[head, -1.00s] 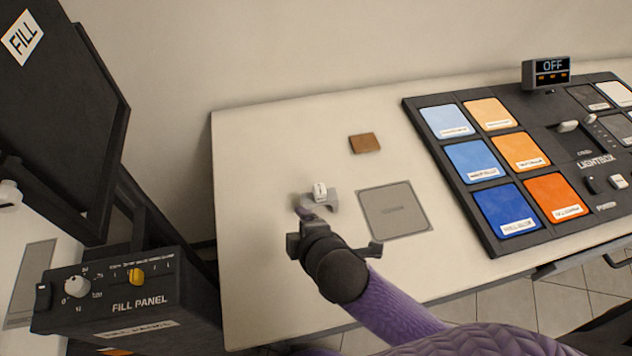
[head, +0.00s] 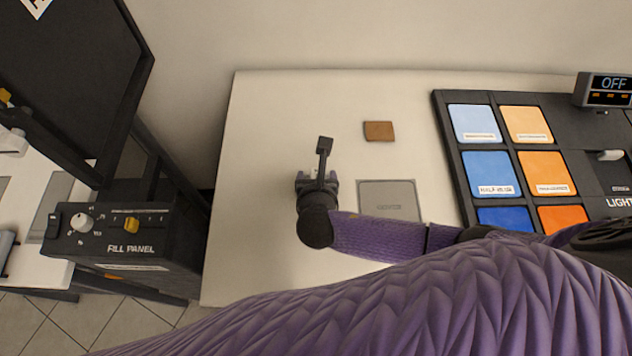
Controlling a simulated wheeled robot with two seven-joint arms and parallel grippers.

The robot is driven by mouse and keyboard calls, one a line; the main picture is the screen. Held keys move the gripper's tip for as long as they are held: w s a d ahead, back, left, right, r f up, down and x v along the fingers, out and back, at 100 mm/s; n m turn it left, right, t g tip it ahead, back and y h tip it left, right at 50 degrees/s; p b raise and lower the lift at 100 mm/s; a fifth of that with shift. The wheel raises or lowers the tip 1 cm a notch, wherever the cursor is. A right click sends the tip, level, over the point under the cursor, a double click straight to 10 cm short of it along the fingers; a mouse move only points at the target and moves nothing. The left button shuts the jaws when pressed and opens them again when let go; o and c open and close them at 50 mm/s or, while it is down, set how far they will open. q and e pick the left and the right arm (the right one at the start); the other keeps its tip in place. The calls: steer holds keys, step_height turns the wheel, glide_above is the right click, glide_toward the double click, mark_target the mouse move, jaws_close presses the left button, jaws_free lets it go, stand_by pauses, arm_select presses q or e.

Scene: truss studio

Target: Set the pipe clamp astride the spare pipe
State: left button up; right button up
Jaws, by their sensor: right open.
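The pipe clamp (head: 314,173), a small pale grey piece with a white top, is on the left half of the cream table. Only a sliver of it shows, because my right gripper covers most of it. My right gripper (head: 317,182) is open and right over the clamp, seen from above. I cannot tell whether its fingers touch the clamp. My left gripper is not in view. I cannot make out the spare pipe.
A grey square plate (head: 390,198) lies right of the gripper, and a brown block (head: 379,131) lies behind it. The lightbox panel (head: 448,150) fills the table's right side. The dark fill panel (head: 130,235) stands off the table's left edge. Bare table lies left of the gripper.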

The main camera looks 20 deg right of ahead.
steer(key=shift+x, duration=0.9)
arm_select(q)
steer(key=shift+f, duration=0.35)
arm_select(e)
steer(key=shift+a, duration=0.1)
steer(key=shift+c, duration=0.2)
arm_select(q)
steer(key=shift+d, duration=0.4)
arm_select(e)
jaws_close()
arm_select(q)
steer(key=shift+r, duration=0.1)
arm_select(e)
steer(key=shift+r, duration=0.2)
